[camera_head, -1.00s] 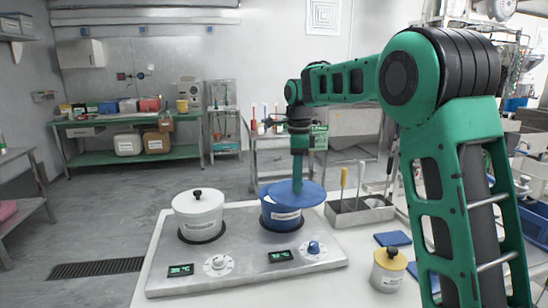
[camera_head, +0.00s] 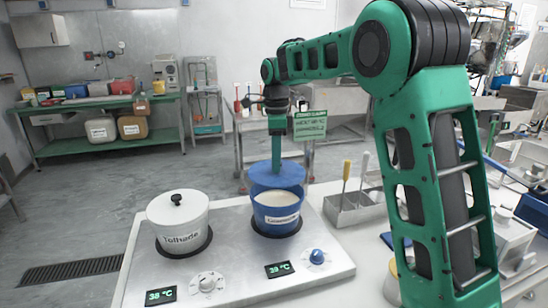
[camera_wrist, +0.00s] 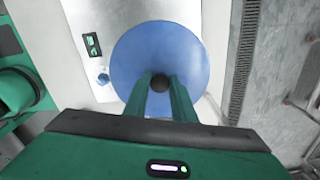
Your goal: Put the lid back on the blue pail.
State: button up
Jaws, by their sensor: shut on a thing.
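My gripper (camera_head: 276,157) points down and is shut on the black knob of the blue lid (camera_head: 276,174). In the wrist view, the lid (camera_wrist: 158,58) is a wide blue disc with its knob (camera_wrist: 160,82) between my green fingertips (camera_wrist: 160,85). The blue pail (camera_head: 276,217) stands upright on the right hotplate. The lid is over its far side, above the rim. Pale contents (camera_head: 277,198) show in the front of the opening. I cannot tell whether the lid touches the far rim. In the wrist view the lid hides the pail.
A white lidded pot (camera_head: 178,223) stands on the left of the steel hotplate unit (camera_head: 236,253). A metal tray of tools (camera_head: 352,210) is close on the pail's right. A steel trolley (camera_head: 240,130) and a green sign (camera_head: 310,125) are behind.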

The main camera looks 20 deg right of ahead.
aim_at(276, 175)
jog(key=shift+d+f, duration=0.15)
jog(key=shift+f, duration=2.45)
jog(key=shift+s+f, duration=0.1)
dwell(0.6)
jog(key=o, duration=1.6)
jog(key=shift+r, duration=3.55)
